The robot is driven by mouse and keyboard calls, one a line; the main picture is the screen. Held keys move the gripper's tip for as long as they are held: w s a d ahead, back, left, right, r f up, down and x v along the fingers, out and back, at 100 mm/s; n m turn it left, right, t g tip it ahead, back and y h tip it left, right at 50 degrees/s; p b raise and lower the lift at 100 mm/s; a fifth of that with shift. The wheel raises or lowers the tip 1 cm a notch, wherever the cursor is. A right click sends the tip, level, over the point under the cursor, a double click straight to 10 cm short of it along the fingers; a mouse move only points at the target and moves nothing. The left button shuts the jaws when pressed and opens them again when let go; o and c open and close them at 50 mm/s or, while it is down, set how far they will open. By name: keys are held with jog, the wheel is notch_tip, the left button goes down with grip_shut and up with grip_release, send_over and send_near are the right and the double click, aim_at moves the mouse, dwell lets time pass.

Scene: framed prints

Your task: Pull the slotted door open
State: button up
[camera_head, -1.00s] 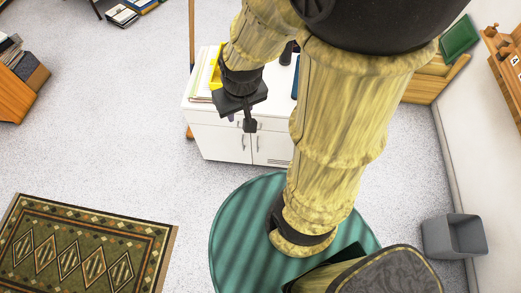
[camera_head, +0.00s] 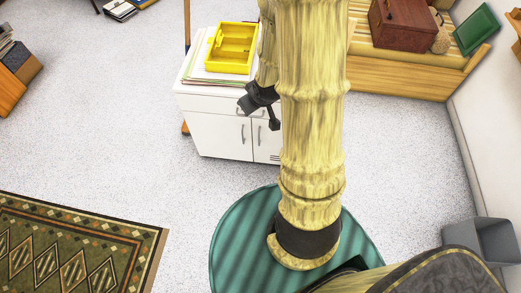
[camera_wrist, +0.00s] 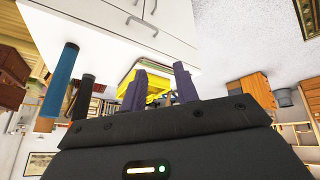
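The white cabinet (camera_head: 215,138) has two doors side by side below a drawer. The right door (camera_head: 267,137) has a vertical handle and small dark slots low down, so it is the slotted door; it looks shut. My arm hides its right part. My gripper (camera_head: 260,112) is in front of the cabinet's upper front, near the drawer and the handle tops; I cannot tell if it touches. In the wrist view, my gripper (camera_wrist: 159,88) has its fingers apart and nothing between them. The cabinet's front (camera_wrist: 105,25) is beyond, with handles; no slots can be made out there.
A yellow tray (camera_head: 231,48) lies on papers on the cabinet top. A wooden bench (camera_head: 400,72) with a brown case (camera_head: 403,22) is at the back right. A grey bin (camera_head: 492,240) stands right; a patterned rug (camera_head: 75,245) lies front left. The floor left of the cabinet is clear.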

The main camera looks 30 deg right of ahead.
jog(key=w+d+f+n+t+y+b, duration=0.1)
jog(key=w+d+f+t+b, duration=0.15)
jog(key=f+b, duration=1.2)
jog(key=w+d+f+t+y+b, duration=0.1)
jog(key=d+f+t+b, duration=0.2)
jog(key=f+b, duration=1.1)
jog(key=s+d+f+m+t+b, duration=0.1)
jog(key=f+b, duration=0.3)
jog(key=f, duration=0.4)
jog(key=s+d+f+m+t+h+b, duration=0.1)
jog(key=s+d+f+t+b, duration=0.1)
jog(key=f+b, duration=0.3)
jog(key=s+d+f+m+t+b, duration=0.1)
jog(key=f+t+b, duration=0.2)
jog(key=f, duration=0.8)
jog(key=shift+s+d+f+m+h+b, duration=0.3)
jog(key=shift+d+b, duration=0.05)
jog(key=shift+b, duration=0.85)
jog(key=shift+t, duration=0.25)
jog(key=w+b, duration=0.6)
jog(key=w, duration=1.1)
jog(key=shift+w+b, duration=0.2)
jog(key=shift+b, duration=0.2)
